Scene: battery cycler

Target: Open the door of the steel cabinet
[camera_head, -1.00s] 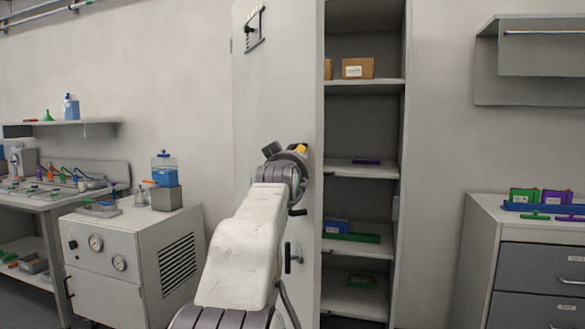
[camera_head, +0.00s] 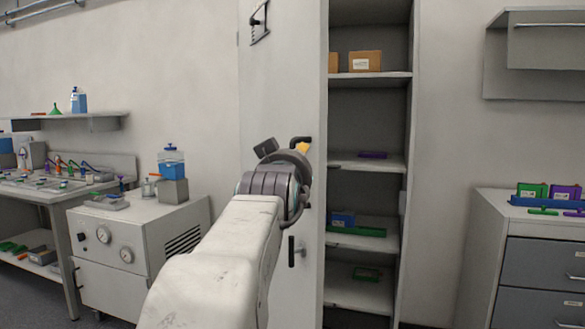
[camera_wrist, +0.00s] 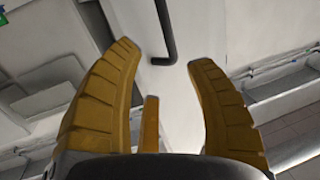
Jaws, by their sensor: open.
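The steel cabinet (camera_head: 412,180) stands in the middle of the head view. Its pale door (camera_head: 280,90) is partly open, with its free edge toward me and the shelves showing to its right. A dark bar handle (camera_head: 291,252) is on the door near that edge. My gripper (camera_head: 303,147) is in front of the door, higher in the picture than the handle; my arm hides part of the door. In the wrist view, my gripper's yellow fingers (camera_wrist: 165,85) are spread and empty. A dark bent bar, seemingly the handle (camera_wrist: 166,38), lies beyond the fingertips, apart from them.
Shelves hold cardboard boxes (camera_head: 365,61) and blue and green items (camera_head: 343,219). A machine cabinet (camera_head: 130,245) with gauges stands at left, beside a workbench (camera_head: 30,200). A drawer unit (camera_head: 540,250) stands at right.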

